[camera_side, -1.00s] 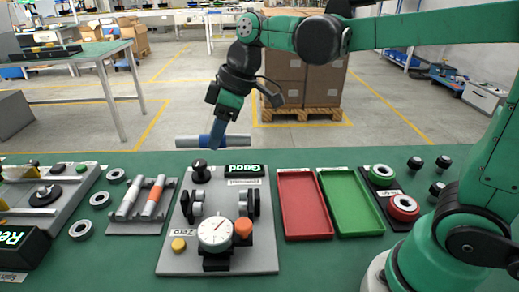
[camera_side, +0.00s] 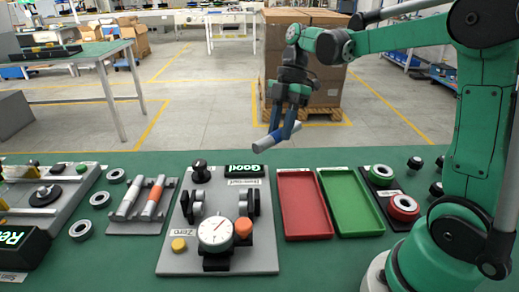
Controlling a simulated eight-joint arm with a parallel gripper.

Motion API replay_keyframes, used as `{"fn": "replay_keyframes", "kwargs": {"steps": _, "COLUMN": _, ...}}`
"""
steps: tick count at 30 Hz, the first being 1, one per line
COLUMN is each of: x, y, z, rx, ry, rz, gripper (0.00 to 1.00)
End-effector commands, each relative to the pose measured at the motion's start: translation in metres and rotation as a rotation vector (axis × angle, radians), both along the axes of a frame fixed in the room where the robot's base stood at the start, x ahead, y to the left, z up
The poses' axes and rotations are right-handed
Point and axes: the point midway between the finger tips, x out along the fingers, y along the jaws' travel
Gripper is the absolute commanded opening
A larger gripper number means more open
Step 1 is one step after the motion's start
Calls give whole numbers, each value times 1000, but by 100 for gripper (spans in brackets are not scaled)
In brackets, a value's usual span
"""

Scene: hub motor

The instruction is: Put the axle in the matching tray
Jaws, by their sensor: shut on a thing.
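My gripper (camera_side: 287,124) is shut on a grey axle (camera_side: 268,137) with a blue band. The axle is tilted, its left end lower, and is held in the air above the back edge of the table, behind the red tray. The red tray (camera_side: 304,237) and the green tray (camera_side: 352,234) lie side by side on the table, right of the gauge station, and both look empty. The gauge station (camera_side: 168,262) has a dial (camera_side: 215,233) and a small display (camera_side: 244,170) reading "Good".
A rack (camera_side: 118,228) left of the gauge station holds two more axles, one orange-banded (camera_side: 154,197). Several metal rings lie left of it.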

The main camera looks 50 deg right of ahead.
Motion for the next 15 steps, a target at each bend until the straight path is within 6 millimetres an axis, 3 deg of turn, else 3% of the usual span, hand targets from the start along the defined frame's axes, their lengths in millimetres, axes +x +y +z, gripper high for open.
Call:
{"fn": "replay_keyframes", "kwargs": {"steps": 1, "x": -10, "y": -15, "z": -12, "rx": 1, "ry": 17, "rz": 86, "gripper": 0}}
{"fn": "replay_keyframes", "kwargs": {"steps": 6, "x": -54, "y": -54, "z": -44, "rx": -12, "ry": 68, "rz": 422, "gripper": 0}}
{"fn": "replay_keyframes", "kwargs": {"steps": 12, "x": -102, "y": -78, "z": -67, "rx": -42, "ry": 105, "rz": 693, "gripper": 0}}
{"fn": "replay_keyframes", "kwargs": {"steps": 15, "x": -117, "y": -83, "z": -72, "rx": -49, "ry": 120, "rz": 769, "gripper": 0}}
